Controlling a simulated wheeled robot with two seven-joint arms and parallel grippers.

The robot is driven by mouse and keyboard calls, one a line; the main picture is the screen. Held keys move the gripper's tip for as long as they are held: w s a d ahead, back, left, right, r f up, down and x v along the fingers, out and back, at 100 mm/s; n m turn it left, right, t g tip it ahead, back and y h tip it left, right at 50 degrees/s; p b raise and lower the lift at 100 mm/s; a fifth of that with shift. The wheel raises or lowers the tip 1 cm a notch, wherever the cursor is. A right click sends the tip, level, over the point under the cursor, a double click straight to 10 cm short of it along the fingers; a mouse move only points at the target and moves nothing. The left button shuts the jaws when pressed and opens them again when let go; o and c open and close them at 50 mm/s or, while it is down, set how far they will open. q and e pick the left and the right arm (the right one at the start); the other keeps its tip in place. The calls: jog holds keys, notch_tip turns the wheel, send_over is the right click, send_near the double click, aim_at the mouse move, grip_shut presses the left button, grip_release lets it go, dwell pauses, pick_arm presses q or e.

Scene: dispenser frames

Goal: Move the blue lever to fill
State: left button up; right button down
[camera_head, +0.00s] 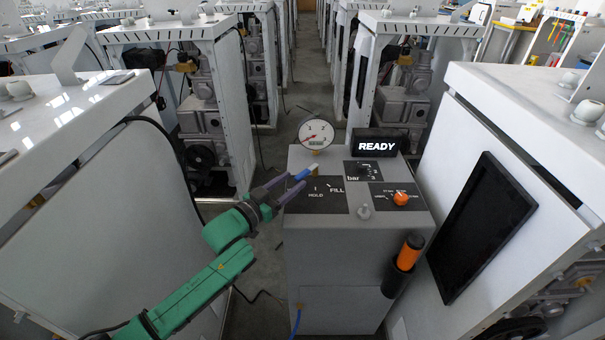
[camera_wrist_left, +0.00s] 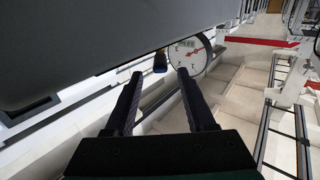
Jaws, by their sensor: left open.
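The blue lever (camera_head: 301,174) is on top of the grey dispenser box, above the black plate (camera_head: 318,208) marked HOLD and FILL. It lies close to the tips of my left gripper (camera_head: 293,181), which comes in from the left with its two fingers apart. In the left wrist view the blue lever (camera_wrist_left: 160,62) appears end-on, in the gap just beyond the open fingertips of my left gripper (camera_wrist_left: 159,76). I cannot tell whether a finger touches it. The lever's pivot is partly hidden. My right gripper is not in view.
A round gauge (camera_head: 316,134) with a red needle stands behind the lever, beside a lit READY display (camera_head: 376,145). An orange knob (camera_head: 401,198) and an orange-handled tool in a holder (camera_head: 410,252) are to the right. White cabinets flank the dispenser.

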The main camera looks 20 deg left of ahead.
aim_at(296, 179)
pick_arm(q)
jog(key=x, duration=0.5)
jog(key=shift+w, duration=0.1)
grip_shut()
dwell(1.2)
